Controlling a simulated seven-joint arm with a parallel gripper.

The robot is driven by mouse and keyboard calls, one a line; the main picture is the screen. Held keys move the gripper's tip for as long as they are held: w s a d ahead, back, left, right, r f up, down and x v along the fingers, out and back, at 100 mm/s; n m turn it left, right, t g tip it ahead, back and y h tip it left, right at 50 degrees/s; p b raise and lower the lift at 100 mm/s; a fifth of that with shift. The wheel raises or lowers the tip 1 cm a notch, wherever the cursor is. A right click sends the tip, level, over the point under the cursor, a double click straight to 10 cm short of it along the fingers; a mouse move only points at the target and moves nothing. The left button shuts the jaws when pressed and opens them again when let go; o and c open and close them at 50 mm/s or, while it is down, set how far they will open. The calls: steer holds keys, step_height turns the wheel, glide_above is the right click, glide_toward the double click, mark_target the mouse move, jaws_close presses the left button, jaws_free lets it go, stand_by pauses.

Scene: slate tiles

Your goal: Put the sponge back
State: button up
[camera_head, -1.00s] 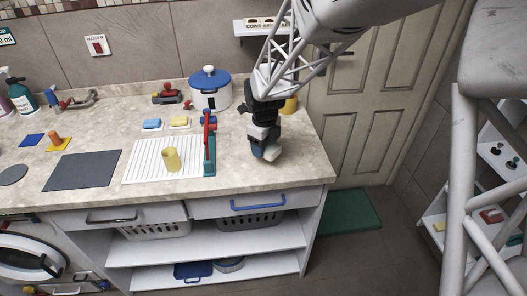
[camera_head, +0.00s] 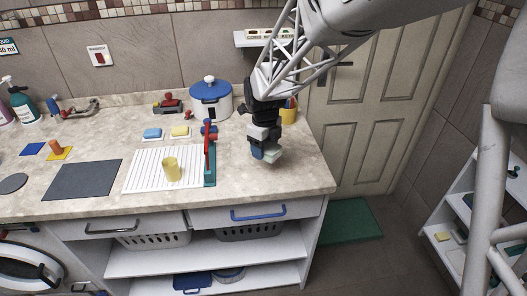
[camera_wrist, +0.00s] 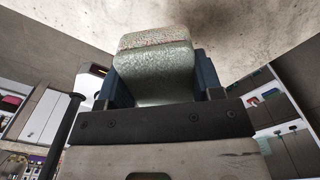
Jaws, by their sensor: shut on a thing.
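My gripper (camera_head: 264,153) is over the right end of the counter (camera_head: 232,178), pointing down. It is shut on a pale green sponge (camera_head: 272,157). In the wrist view the sponge (camera_wrist: 155,72) is a speckled grey-green block with a rougher, reddish-flecked band, held between two dark blue fingers. The sponge looks close above the counter; I cannot tell whether it touches. A blue block (camera_head: 152,133) and a yellow block (camera_head: 180,130), both sponge-like, lie on pale pads toward the back of the counter.
A white ribbed drying mat (camera_head: 145,172) carries a yellow cup (camera_head: 172,170). A red-and-green upright tool (camera_head: 210,160) stands between it and my gripper. A blue-lidded pot (camera_head: 211,100) and a yellow container (camera_head: 289,110) stand behind. The counter's right edge is close.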

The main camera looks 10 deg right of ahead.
steer(key=w+n, duration=0.1)
steer(key=n, duration=0.1)
steer(key=w+f+n, duration=0.1)
steer(key=n, duration=0.1)
steer(key=shift+f, duration=0.2)
steer(key=shift+w+f+n, duration=0.25)
steer(key=shift+w+n, duration=0.05)
steer(key=shift+n, duration=0.55)
steer(key=shift+w+f+n, duration=0.2)
steer(key=shift+w+n, duration=0.05)
steer(key=shift+n, duration=0.55)
steer(key=shift+w+f+n, duration=0.25)
steer(key=shift+w+n, duration=0.05)
steer(key=shift+n, duration=0.55)
steer(key=w, duration=0.5)
steer(key=w+a+f, duration=0.1)
steer(key=w, duration=0.4)
steer(key=w+a, duration=0.1)
steer(key=w, duration=0.5)
steer(key=shift+a+f, duration=0.1)
steer(key=shift+f, duration=0.15)
steer(key=shift+f, duration=1.75)
